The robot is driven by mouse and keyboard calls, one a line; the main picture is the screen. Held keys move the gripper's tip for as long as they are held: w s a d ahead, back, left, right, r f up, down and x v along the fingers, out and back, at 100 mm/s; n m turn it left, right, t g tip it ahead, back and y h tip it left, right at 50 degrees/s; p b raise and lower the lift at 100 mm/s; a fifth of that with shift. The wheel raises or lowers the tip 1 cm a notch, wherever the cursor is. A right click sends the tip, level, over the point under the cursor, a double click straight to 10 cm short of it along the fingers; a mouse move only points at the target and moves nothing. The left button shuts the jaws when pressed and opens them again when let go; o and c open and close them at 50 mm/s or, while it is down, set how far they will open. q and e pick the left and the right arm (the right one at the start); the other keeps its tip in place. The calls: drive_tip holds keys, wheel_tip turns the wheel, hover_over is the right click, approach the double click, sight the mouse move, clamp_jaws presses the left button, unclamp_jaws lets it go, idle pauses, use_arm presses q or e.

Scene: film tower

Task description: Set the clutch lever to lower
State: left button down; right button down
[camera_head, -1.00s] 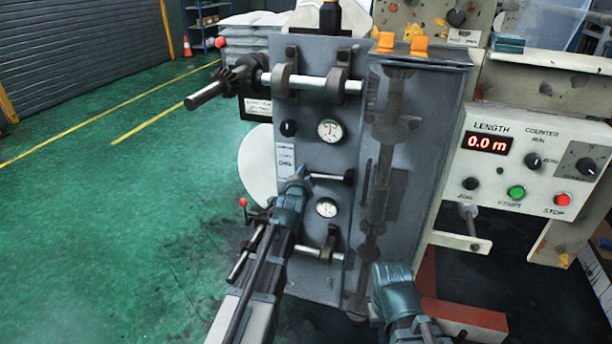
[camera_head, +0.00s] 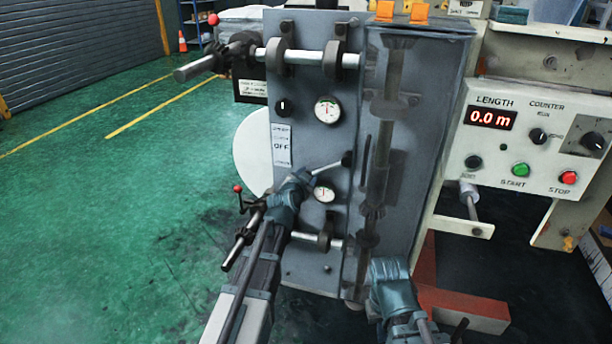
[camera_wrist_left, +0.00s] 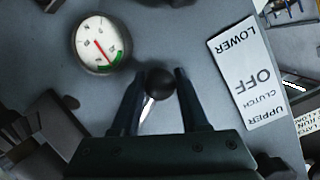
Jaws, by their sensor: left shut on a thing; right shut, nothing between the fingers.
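The clutch lever (camera_head: 330,166) is a thin rod on the grey panel. It slopes from its dark upper-right end down to the left, toward my left gripper. My left gripper (camera_head: 303,176) is shut on the lever's black ball knob (camera_wrist_left: 160,84), which shows between the two fingers in the left wrist view. The clutch label (camera_head: 282,146) is left of the lever. In the wrist view the label (camera_wrist_left: 250,78) appears upside down and reads UPPER, CLUTCH OFF, LOWER. My right gripper (camera_head: 386,266) is shut and empty, low in front of the panel's right side.
A lower gauge (camera_head: 324,194) lies close beside the left gripper, and an upper gauge (camera_head: 327,110) is above. Roller shafts (camera_head: 318,238) stick out below the lever. The control box (camera_head: 526,140) with the 0.0 m display is at right. Green floor is open at left.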

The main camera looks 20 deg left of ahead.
use_arm(q)
drive_tip(key=shift+s+d+f, duration=0.1)
drive_tip(key=shift+d+f, duration=0.05)
drive_tip(key=shift+f, duration=0.05)
use_arm(e)
drive_tip(key=shift+f, duration=0.15)
use_arm(q)
drive_tip(key=shift+c, duration=2.1)
unclamp_jaws()
